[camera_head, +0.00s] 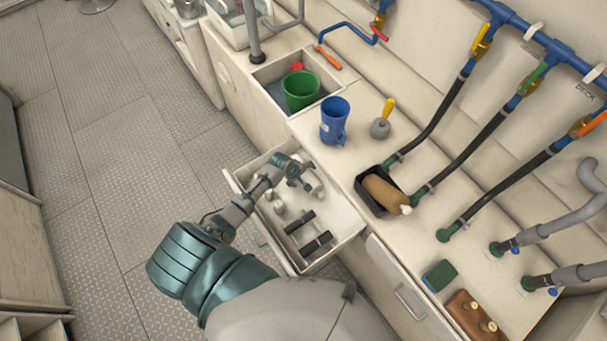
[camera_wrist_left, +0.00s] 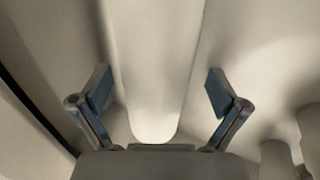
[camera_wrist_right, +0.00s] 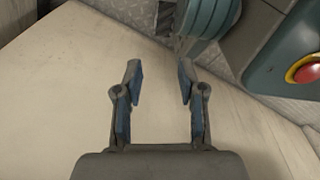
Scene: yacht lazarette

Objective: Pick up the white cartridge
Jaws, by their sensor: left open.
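A white cartridge (camera_wrist_left: 155,45) with a rounded end lies lengthwise between the fingers of my left gripper (camera_wrist_left: 159,80) in the left wrist view. Both fingers are spread, with a gap on each side of it. In the head view my left gripper (camera_head: 303,176) is inside the open drawer (camera_head: 340,222), over its far part, and partly hides what lies under it. Small pale pieces (camera_head: 279,206) lie beside it. My right gripper (camera_wrist_right: 160,85) is open and empty over a pale surface in the right wrist view; it is not in the head view.
Two black cylinders (camera_head: 316,243) lie in the drawer's near part. On the counter above stand a blue pitcher (camera_head: 334,121), a black bin (camera_head: 370,203) holding a brown cylinder (camera_head: 383,193), and a green sponge-like block (camera_head: 438,275). A green cup (camera_head: 300,91) sits in the sink recess.

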